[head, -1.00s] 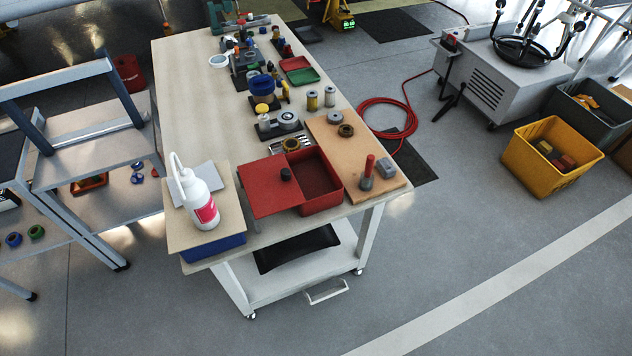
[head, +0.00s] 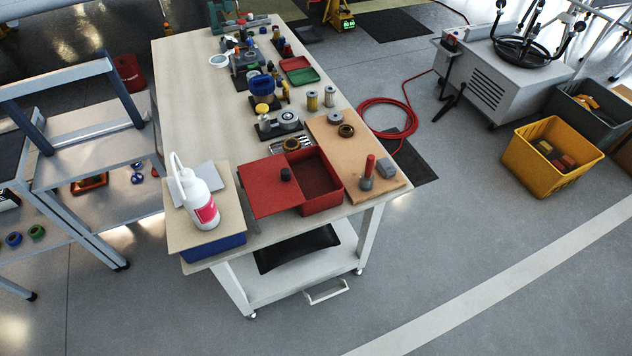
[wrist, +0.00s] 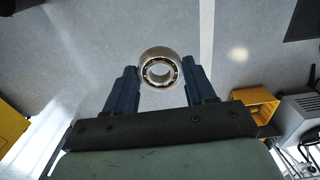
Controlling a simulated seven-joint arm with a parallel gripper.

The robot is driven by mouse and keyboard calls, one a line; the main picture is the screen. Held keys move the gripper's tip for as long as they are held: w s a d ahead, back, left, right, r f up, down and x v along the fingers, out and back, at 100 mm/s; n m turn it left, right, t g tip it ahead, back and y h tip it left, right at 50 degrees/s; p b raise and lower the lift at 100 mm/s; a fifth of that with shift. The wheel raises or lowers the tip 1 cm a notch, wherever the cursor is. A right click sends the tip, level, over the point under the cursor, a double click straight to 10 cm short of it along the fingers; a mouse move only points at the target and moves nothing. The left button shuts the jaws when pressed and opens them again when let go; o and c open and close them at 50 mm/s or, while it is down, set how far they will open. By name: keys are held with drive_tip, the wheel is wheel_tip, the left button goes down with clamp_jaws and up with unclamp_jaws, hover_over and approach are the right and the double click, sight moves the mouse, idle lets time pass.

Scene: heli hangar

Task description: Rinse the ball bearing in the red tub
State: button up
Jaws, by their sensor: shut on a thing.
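In the wrist view my gripper (wrist: 160,70) is shut on a ball bearing (wrist: 145,80), a steel ring with dark gaps between its balls. The bearing sits upright between the two blue fingertips, its open face toward the camera, with floor behind it. My gripper and this bearing do not show in the head view. There the red tub (head: 323,202) stands at the near end of the bench. Its red lid (head: 262,198), with a black knob, lies across the left side, leaving the right part open. The inside looks dark red; I cannot tell any liquid level.
A white bottle (head: 198,200) stands left. Several parts crowd the bench behind. A yellow crate (head: 545,171) sits on the floor.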

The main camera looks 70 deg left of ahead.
drive_tip(key=shift+r, duration=2)
drive_tip(key=shift+w, duration=1.25)
drive_tip(key=s+f, duration=0.4)
drive_tip(key=f, duration=0.6)
drive_tip(key=s+f, duration=0.5)
drive_tip(key=f, duration=0.6)
drive_tip(key=shift+s, duration=0.2)
